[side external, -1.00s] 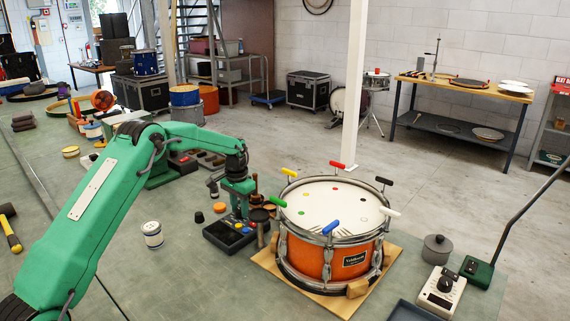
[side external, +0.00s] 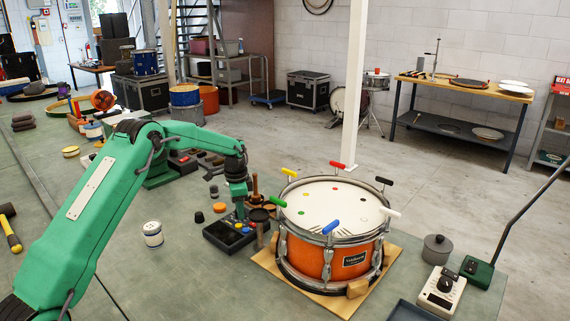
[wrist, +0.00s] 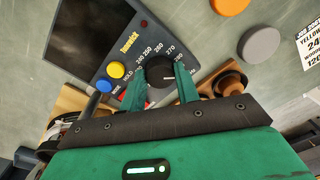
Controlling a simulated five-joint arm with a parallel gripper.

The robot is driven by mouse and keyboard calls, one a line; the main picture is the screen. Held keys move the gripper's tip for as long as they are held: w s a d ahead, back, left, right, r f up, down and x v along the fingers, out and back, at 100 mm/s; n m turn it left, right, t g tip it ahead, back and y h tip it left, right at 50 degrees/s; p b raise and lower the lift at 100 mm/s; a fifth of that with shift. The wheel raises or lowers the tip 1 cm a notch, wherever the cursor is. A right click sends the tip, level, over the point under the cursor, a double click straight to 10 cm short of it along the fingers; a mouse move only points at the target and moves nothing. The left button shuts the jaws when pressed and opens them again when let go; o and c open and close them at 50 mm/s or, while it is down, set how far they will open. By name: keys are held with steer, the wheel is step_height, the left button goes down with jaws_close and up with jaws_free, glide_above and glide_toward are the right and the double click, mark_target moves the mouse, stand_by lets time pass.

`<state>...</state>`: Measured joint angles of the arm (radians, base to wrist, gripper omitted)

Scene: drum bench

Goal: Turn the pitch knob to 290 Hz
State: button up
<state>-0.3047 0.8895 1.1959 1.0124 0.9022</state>
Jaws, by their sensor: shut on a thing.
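The dark tuner box (side external: 222,236) stands on the bench left of the drum, and its face fills the upper left of the wrist view (wrist: 85,40). Its black pitch knob (wrist: 159,71) sits between the two green fingers of my gripper (wrist: 162,82), which is shut on it. A short white mark on the knob points right in the wrist view. In the side view my gripper (side external: 240,210) is over the box, and the knob is hard to make out.
The orange drum (side external: 330,250) with coloured tuning keys stands close to the right of my gripper. An orange disc (side external: 219,207) and a dark disc lie behind the box. A white can (side external: 152,234) stands to its left, with clear bench around it.

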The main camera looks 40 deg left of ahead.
steer(key=shift+d, duration=0.15)
steer(key=o, duration=1)
steer(key=shift+c, duration=0.2)
steer(key=shift+s+r, duration=0.15)
steer(key=shift+r, duration=3.8)
